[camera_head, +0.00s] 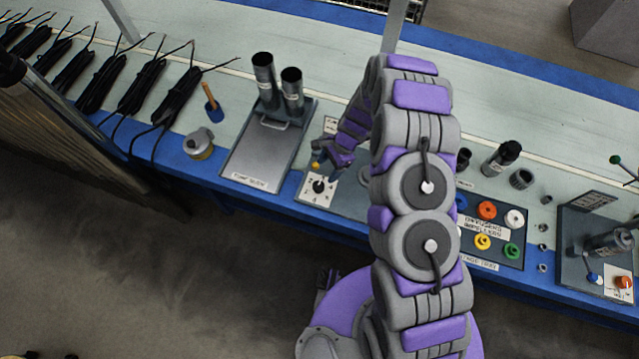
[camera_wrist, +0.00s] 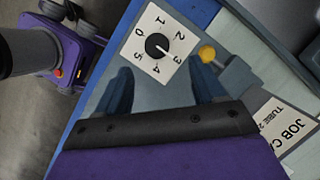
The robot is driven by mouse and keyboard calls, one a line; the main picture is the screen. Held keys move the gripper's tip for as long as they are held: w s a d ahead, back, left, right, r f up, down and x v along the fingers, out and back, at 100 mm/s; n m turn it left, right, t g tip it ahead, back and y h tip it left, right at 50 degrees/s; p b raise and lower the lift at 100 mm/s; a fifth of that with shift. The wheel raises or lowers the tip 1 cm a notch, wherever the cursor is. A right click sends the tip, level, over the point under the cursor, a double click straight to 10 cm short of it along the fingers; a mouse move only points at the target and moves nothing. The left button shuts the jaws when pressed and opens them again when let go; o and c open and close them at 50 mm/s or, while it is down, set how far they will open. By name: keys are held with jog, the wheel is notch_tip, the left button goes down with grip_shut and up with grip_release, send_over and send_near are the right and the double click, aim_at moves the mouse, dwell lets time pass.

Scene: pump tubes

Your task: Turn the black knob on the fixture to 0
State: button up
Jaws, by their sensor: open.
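The black knob (camera_wrist: 157,45) sits on a white square dial plate (camera_wrist: 150,70) marked 0 to 5 in the wrist view. Its pale pointer line appears to aim toward the 3. In the head view the knob (camera_head: 319,186) is on the fixture at the table's front edge. My gripper (camera_wrist: 162,74) is open and empty. Its two dark fingers lie to either side of the lower part of the dial plate in the picture, with the knob beyond their tips. In the head view my gripper (camera_head: 326,160) is just behind the knob, partly hidden by its own wrist.
A yellow ball-shaped part (camera_wrist: 207,53) is right of the dial, close to the right finger. A plate with two upright tubes (camera_head: 278,90) stands left of the fixture. A tray of coloured connectors (camera_head: 487,210) lies to the right. Black cable bundles (camera_head: 100,80) lie far left.

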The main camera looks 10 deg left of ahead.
aim_at(320, 185)
jog(key=x, duration=0.2)
jog(key=d+b+x, duration=0.1)
jog(key=x, duration=0.5)
jog(key=shift+s+d+f+b, duration=0.1)
jog(key=shift+s+f+b, duration=0.15)
jog(key=shift+b, duration=0.15)
jog(key=shift+a+f, duration=0.5)
jog(key=shift+a, duration=0.3)
jog(key=shift+d, duration=0.55)
jog(key=c, duration=0.6)
jog(key=shift+s+a, duration=0.1)
jog(key=shift+a, duration=0.1)
jog(key=c, duration=0.5)
